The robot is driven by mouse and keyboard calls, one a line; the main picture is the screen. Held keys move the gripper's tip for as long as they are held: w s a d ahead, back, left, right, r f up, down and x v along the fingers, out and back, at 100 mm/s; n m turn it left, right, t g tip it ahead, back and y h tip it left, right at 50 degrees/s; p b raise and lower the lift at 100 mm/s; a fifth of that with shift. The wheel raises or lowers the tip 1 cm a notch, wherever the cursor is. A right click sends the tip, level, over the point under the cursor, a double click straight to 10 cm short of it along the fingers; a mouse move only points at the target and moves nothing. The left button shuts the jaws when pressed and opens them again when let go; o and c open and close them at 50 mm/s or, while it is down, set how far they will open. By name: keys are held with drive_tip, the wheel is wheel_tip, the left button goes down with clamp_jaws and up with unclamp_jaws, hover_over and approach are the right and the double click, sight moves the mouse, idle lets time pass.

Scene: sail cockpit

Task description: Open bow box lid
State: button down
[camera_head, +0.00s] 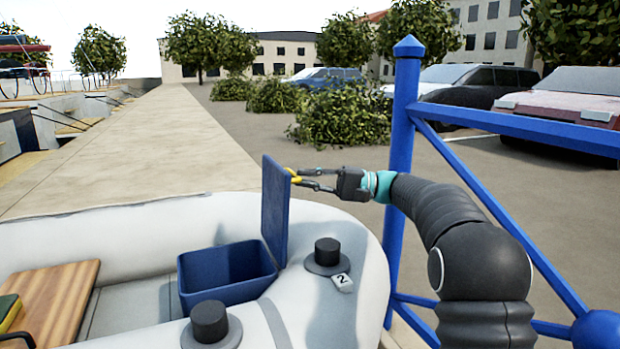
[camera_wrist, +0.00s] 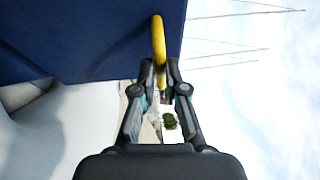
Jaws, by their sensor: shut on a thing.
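The blue bow box (camera_head: 226,273) sits in the grey-white inflatable boat, and its inside shows empty. Its blue lid (camera_head: 276,212) stands upright, about vertical, along the box's right side. A yellow handle (camera_head: 292,175) is on the lid near its top edge. My gripper (camera_head: 297,178) reaches in from the right and is shut on the yellow handle. In the wrist view the handle (camera_wrist: 158,45) runs down between the two fingertips (camera_wrist: 160,75), beside the dark blue lid (camera_wrist: 90,35).
A blue railing post (camera_head: 402,150) with diagonal bars stands close behind my arm. Two black-capped valves (camera_head: 327,252) (camera_head: 209,322) sit on the boat tube near the box. A wooden seat (camera_head: 50,300) lies left. Open pavement (camera_head: 150,150) extends beyond the boat.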

drive_tip(key=shift+a+f, duration=0.1)
drive_tip(key=shift+f, duration=0.3)
drive_tip(key=c, duration=1.2)
unclamp_jaws()
drive_tip(key=shift+w+a, duration=0.1)
drive_tip(key=shift+r, duration=0.1)
drive_tip(key=w+d+f, duration=0.1)
drive_tip(key=d, duration=1.1)
drive_tip(key=shift+f, duration=0.3)
